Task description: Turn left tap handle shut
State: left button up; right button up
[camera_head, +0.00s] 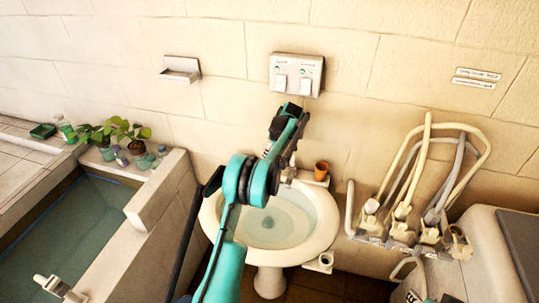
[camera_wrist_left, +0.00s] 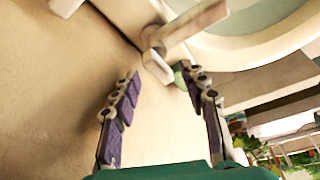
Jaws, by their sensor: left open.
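The white washbasin (camera_head: 325,222) holds water and stands against the wall. A pale tap fitting with a long bar (camera_wrist_left: 190,25) shows beyond my fingertips in the left wrist view, at the basin's rim. I cannot tell for certain whether this bar is the left handle or the spout. My left gripper (camera_wrist_left: 161,78) is open and empty, with its two purple-padded fingers on either side of a bare pale surface. The fitting lies just past the fingertips, apart from them as far as I can see. In the head view my left arm hides most of the tap and the fingers.
A terracotta cup (camera_head: 321,171) stands at the basin's back right. A switch box (camera_head: 297,74) is on the wall above. Hoses (camera_head: 425,165) hang at the right. Potted plants (camera_head: 118,130) line the water trough (camera_head: 75,230) at the left. A small green thing (camera_wrist_left: 182,76) is near my right-hand finger.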

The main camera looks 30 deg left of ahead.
pick_arm(q)
jog(key=shift+a+f, duration=0.25)
jog(key=shift+f, duration=0.3)
grip_shut()
jog(key=shift+m, duration=0.3)
jog(key=m, duration=0.1)
jog(key=m+t+b, duration=0.1)
jog(key=m, duration=0.1)
jog(key=shift+s+a+m+t+h, duration=0.1)
jog(key=shift+s+m+t+h, duration=0.05)
jog(key=shift+m+t+h, duration=0.15)
jog(key=m+t+h, duration=0.1)
jog(key=m, duration=0.3)
jog(key=shift+a+b, duration=0.15)
jog(key=shift+b, duration=0.2)
jog(key=m+h, duration=0.1)
jog(key=m, duration=0.2)
jog(key=m+t+h, duration=0.1)
jog(key=m, duration=0.1)
jog(key=shift+a+m, duration=0.15)
jog(key=shift+m, duration=0.25)
jog(key=shift+m+h, duration=0.7)
jog(key=shift+m, duration=1.2)
